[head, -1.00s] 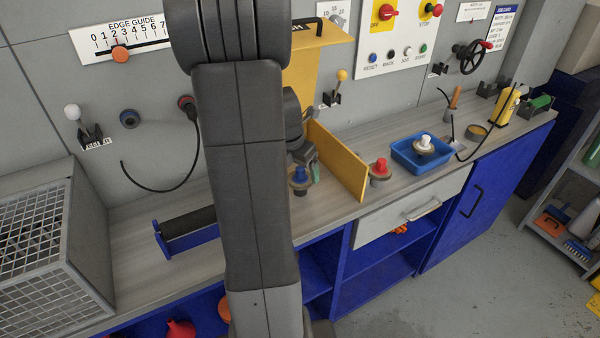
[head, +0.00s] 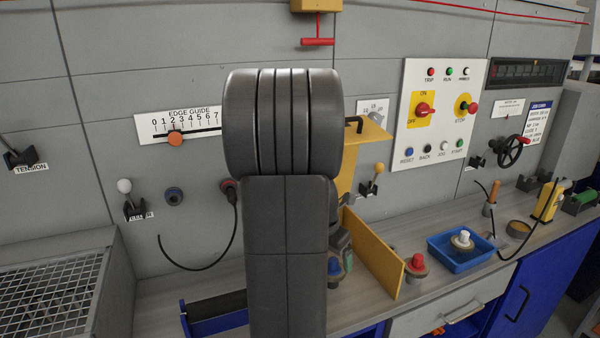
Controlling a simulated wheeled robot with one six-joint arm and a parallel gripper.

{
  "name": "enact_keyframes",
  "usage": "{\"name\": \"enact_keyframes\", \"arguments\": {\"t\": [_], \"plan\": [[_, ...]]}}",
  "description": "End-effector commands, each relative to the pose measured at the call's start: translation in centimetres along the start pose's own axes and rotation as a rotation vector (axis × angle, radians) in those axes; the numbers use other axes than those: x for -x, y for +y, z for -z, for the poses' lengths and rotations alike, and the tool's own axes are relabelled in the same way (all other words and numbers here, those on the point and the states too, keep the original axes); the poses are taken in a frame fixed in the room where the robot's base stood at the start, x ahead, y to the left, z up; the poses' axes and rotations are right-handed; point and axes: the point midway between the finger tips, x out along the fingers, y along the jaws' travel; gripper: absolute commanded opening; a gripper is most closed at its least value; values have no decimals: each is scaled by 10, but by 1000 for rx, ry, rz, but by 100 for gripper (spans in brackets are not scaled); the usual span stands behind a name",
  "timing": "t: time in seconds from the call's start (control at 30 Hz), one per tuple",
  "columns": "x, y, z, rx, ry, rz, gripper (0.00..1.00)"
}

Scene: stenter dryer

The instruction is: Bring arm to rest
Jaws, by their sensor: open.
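My arm stands upright in the middle of the head view and covers part of the bench and wall behind it. My gripper (head: 346,250) shows only in part at the right edge of my arm, low over the bench beside an upright yellow board (head: 375,256). It is open. A blue-topped knob piece (head: 334,268) is at the gripper, partly hidden by my arm; I cannot tell whether they touch.
A red-topped piece (head: 416,266) stands right of the board. A blue tray (head: 442,254) holds a white-topped piece (head: 462,240). A wire cage (head: 55,295) stands at left. A control panel (head: 440,110) and a black cable (head: 205,268) are on the wall.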

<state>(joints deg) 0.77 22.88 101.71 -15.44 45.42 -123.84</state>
Motion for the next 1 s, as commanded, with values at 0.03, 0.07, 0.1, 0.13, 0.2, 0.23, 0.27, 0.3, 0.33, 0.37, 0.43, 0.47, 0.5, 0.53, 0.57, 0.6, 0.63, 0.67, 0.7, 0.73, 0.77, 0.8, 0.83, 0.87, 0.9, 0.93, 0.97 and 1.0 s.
{"name": "enact_keyframes", "arguments": {"t": [0.03, 0.07, 0.1, 0.13, 0.2, 0.23, 0.27, 0.3, 0.33, 0.37, 0.43, 0.47, 0.5, 0.53, 0.57, 0.6, 0.63, 0.67, 0.7, 0.73, 0.77, 0.8, 0.83, 0.87, 0.9, 0.93, 0.97, 1.0], "plan": [[-10, -1, 1, 1, 4, 4, 85], [-15, -1, 1, 1, 3, 4, 85], [-22, -1, 1, 1, 3, 4, 85], [-27, -1, 1, 2, 3, 4, 85], [-37, -1, 0, 1, 2, 3, 85], [-41, -1, 0, 1, 3, 3, 85], [-44, -1, 0, 0, 2, 2, 85], [-48, -1, 0, 0, 2, 2, 85], [-52, -1, 0, 0, 2, 2, 85], [-47, 0, -1, 0, 0, 0, 85], [-40, 0, -3, 0, -1, -1, 85], [-39, 0, -3, 0, -1, -1, 85], [-38, 0, -4, 0, -1, -1, 85], [-38, 0, -4, 0, -1, -1, 85], [-37, 0, -4, 0, -1, -1, 85], [-37, 0, -4, 0, -1, -1, 85], [-37, 0, -4, 1, -1, -1, 85], [-37, 0, -4, 1, -1, -1, 85], [-38, 0, -4, 1, 0, -1, 85], [-38, 0, -4, 1, 0, -1, 85], [-38, 0, -3, 1, 0, 0, 85], [-38, 0, -4, 1, 0, 0, 85], [-38, 0, -3, 1, 0, 0, 85], [-38, 0, -3, 1, 0, 0, 85], [-39, 0, -3, 1, 0, 0, 85], [-40, 0, -3, 1, 0, 0, 85], [-42, 0, -2, 1, 0, 0, 85], [-45, 0, -1, 1, 1, 1, 85]]}}
